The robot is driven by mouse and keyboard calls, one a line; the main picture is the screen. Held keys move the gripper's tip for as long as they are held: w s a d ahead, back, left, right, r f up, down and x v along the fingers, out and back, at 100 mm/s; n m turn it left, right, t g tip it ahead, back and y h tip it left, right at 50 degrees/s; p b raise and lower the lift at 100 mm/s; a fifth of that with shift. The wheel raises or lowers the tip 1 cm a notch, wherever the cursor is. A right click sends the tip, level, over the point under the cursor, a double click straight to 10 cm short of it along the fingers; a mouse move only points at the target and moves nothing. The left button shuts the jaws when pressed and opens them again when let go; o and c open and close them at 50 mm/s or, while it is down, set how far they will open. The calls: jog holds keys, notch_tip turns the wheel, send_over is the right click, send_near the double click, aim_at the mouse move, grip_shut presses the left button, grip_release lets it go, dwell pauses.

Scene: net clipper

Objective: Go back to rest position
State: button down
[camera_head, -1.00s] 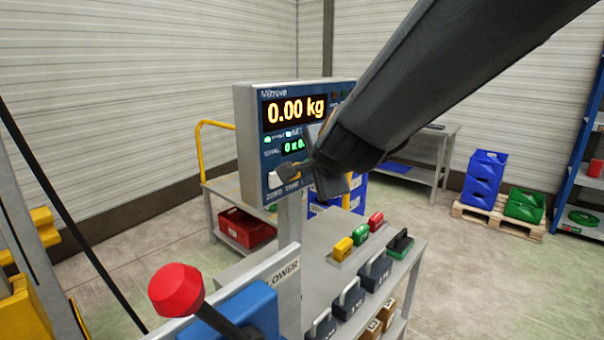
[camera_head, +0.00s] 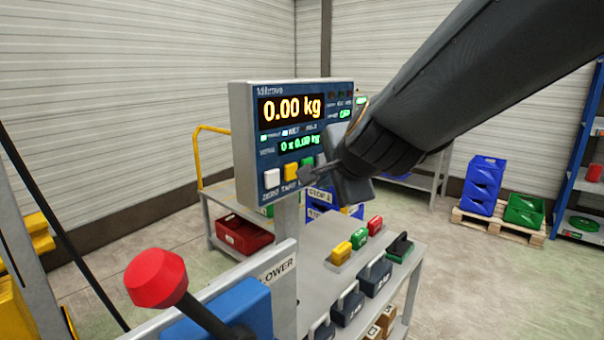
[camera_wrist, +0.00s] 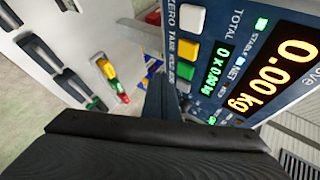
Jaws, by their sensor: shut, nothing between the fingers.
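My gripper (camera_head: 312,180) is shut and empty, in front of the lower right part of the blue scale display panel (camera_head: 244,150). The panel reads 0.00 kg and has white, yellow and green buttons along its bottom edge. The gripper hides part of the lower button row in the head view. In the wrist view my gripper (camera_wrist: 160,95) points toward the panel (camera_wrist: 212,75), with the white and yellow buttons to its upper right. Whether the fingers touch the panel cannot be told.
A grey table (camera_head: 315,236) below holds several dark weights and a row of yellow, green and red blocks (camera_head: 360,238). A lever with a red knob (camera_head: 156,278) stands front left. Blue bins (camera_head: 483,185) and a green bin (camera_head: 524,209) sit on a pallet at right.

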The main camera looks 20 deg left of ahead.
dwell(0.4)
jog(key=w+d+f+n+g+h, duration=0.25)
jog(key=d+f, duration=0.55)
jog(key=d, duration=0.4)
jog(key=s+d+f+n+g+h, duration=0.1)
jog(key=s+d+f+n, duration=0.1)
jog(key=s+d+f, duration=0.3)
jog(key=s+d+f+n+g+h, duration=0.2)
jog(key=s+d+f, duration=0.3)
jog(key=d, duration=0.9)
jog(key=s+d+f+n+g+h, duration=0.2)
jog(key=s+d+f, duration=0.3)
jog(key=d, duration=0.5)
jog(key=shift+s+d+f, duration=0.15)
jog(key=shift+s+f, duration=0.05)
jog(key=shift+f, duration=0.2)
